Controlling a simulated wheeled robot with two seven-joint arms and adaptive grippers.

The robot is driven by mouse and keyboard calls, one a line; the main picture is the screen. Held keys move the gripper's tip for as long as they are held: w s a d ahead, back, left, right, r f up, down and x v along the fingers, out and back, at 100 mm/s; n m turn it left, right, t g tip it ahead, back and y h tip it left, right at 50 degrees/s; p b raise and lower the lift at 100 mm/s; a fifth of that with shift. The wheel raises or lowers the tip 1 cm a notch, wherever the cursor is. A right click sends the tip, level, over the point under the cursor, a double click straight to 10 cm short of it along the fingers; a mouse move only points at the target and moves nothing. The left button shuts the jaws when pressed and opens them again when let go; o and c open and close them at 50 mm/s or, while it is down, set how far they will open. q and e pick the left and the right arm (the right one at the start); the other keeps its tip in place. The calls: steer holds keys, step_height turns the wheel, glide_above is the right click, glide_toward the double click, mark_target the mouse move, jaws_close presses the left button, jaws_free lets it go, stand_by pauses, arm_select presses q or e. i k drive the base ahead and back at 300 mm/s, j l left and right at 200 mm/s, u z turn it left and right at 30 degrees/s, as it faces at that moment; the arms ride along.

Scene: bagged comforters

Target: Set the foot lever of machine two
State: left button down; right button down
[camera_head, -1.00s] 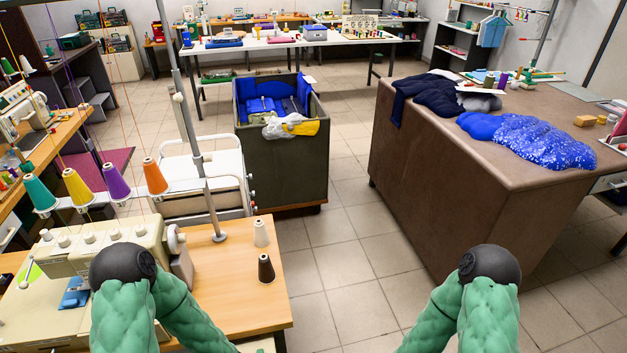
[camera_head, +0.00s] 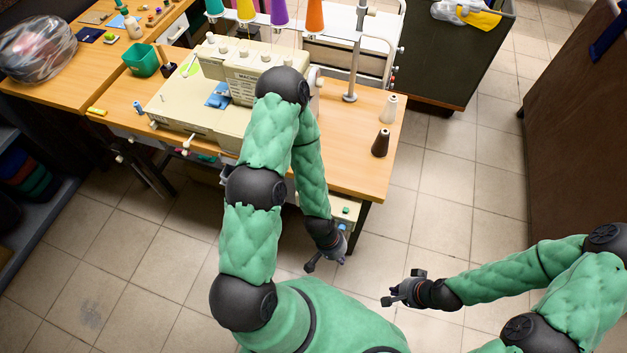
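The cream sewing machine (camera_head: 250,75) stands on a wooden table, with lettering on its front that is too small to read fully. My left upper arm covers part of it. No foot lever can be made out; the space under the table is largely hidden by the tabletop and my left arm. My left gripper (camera_head: 326,263) hangs below the table's front right corner, fingers apart and empty. My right gripper (camera_head: 401,288) is over the tiled floor to the right of it, fingers spread and empty. Neither touches anything.
The wooden tabletop (camera_head: 350,170) holds a white cone (camera_head: 389,109) and a dark brown cone (camera_head: 381,143). A pale box with small coloured parts (camera_head: 345,210) sits under its right end. A dark bin (camera_head: 440,60) stands behind, and a brown counter (camera_head: 580,110) at right. The floor between is clear.

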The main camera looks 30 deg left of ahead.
mark_target(185, 74)
steer(key=u, duration=2.05)
steer(key=j, duration=0.1)
